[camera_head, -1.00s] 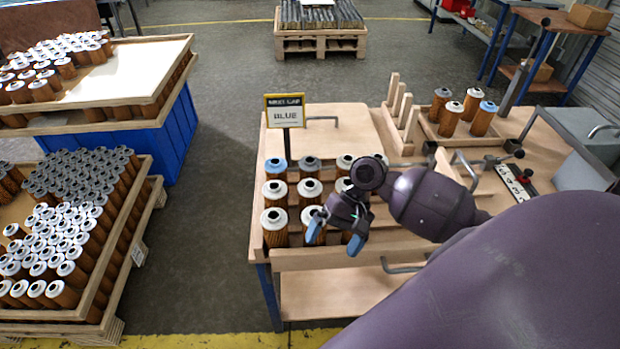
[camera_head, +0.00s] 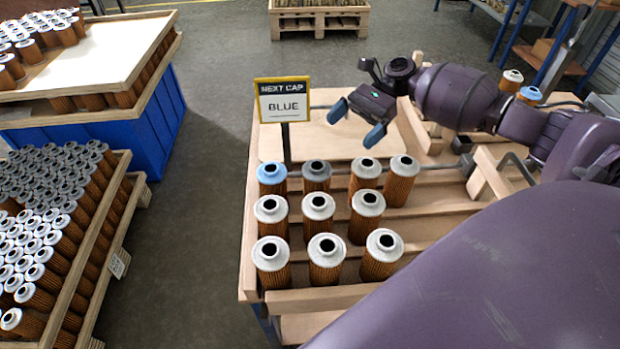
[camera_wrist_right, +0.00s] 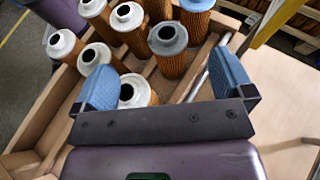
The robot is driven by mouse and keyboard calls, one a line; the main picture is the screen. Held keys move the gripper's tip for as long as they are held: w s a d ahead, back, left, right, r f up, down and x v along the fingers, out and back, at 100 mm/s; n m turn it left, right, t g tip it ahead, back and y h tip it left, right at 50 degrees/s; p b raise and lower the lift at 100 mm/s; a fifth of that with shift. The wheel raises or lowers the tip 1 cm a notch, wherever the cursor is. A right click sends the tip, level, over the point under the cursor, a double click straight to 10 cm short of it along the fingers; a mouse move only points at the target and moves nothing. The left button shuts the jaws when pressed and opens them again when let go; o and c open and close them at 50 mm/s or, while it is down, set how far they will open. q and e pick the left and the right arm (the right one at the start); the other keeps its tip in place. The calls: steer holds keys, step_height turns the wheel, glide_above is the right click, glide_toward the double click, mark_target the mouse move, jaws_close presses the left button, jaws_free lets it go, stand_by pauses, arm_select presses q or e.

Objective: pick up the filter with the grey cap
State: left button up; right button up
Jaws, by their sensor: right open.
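The filter with the grey cap (camera_head: 316,176) stands upright in the back row of the wooden rack (camera_head: 345,297), between a blue-capped filter (camera_head: 272,179) and a white-capped one (camera_head: 365,180). My right gripper (camera_head: 356,122) is open and empty, above the board behind the back row. In the right wrist view the grey-capped filter (camera_wrist_right: 168,45) shows beyond the open fingers (camera_wrist_right: 165,78), apart from them. A pale-capped filter (camera_wrist_right: 135,90) shows partly between the fingers, cut off by the gripper body. My left gripper is out of view.
A sign (camera_head: 285,101) reading "NEXT CAP BLUE" stands at the rack's back left. Several white-capped filters fill the front rows. Pallets of filters (camera_head: 60,220) stand at left, with bare floor between. Wooden posts (camera_head: 490,178) and metal handles are at right.

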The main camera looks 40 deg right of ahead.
mark_target(317, 165)
steer(key=x, duration=0.3)
steer(key=f+x, duration=0.1)
steer(key=x, duration=0.2)
steer(key=w+b+x, duration=0.1)
steer(key=x, duration=0.3)
steer(key=shift+d+f, duration=0.25)
steer(key=shift+f, duration=0.2)
steer(key=shift+s+a+f, duration=0.1)
steer(key=shift+a, duration=0.35)
steer(key=shift+c, duration=0.4)
steer(key=c, duration=1.2)
